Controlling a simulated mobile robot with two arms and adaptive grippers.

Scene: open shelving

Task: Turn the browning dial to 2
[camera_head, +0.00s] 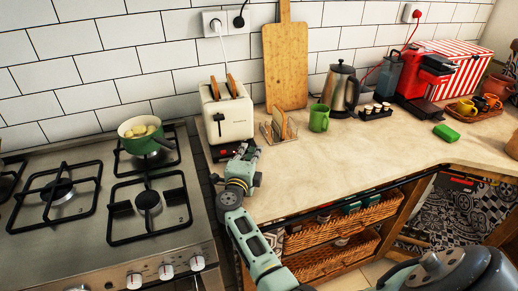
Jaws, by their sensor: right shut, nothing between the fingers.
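A cream toaster (231,122) stands on the counter just right of the stove, with browned bread slices (223,88) sticking up from its slots. A black lever (219,120) shows on its front. A dark strip with small reddish marks runs along the toaster's lower front. My right gripper (245,152) is at that lower front, shut and empty. I cannot tell whether it touches the toaster. The browning dial cannot be made out; the gripper may be covering it. My left gripper is not in view.
A stove (95,200) with a green pot (147,138) is at left. A toast rack (279,130), green mug (319,118), kettle (341,90) and red coffee machine (424,75) stand to the right. The front counter (340,165) is clear. Wicker baskets (340,225) sit below.

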